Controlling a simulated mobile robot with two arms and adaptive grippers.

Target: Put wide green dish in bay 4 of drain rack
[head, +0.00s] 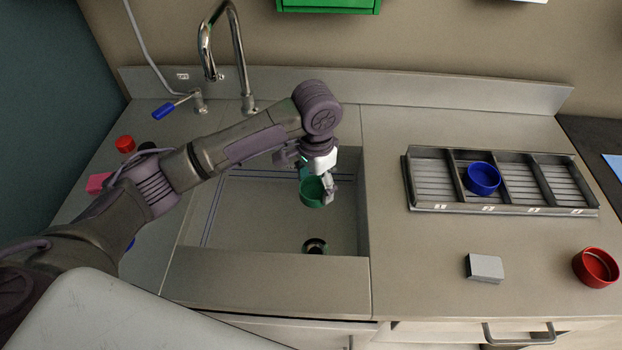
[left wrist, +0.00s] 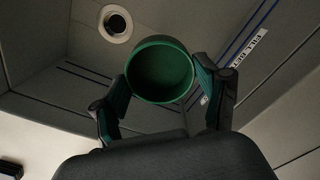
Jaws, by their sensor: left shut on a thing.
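The wide green dish (head: 313,191) is held over the sink basin in the head view; it also fills the middle of the left wrist view (left wrist: 160,72). My left gripper (head: 318,180) is shut on it, with one finger on each side of the dish in the left wrist view (left wrist: 165,88). The drain rack (head: 435,208) stands on the counter to the right of the sink. It has several bays with small labels too small to read. A blue dish (head: 482,178) sits in the second bay from the left; the other bays look empty. My right gripper does not show.
The sink (head: 240,235) has a drain hole (head: 315,246) and a tall faucet (head: 235,50) behind it. A red dish (head: 596,267) and a small grey block (head: 485,267) lie in front of the rack. A red item (head: 125,144) is at far left.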

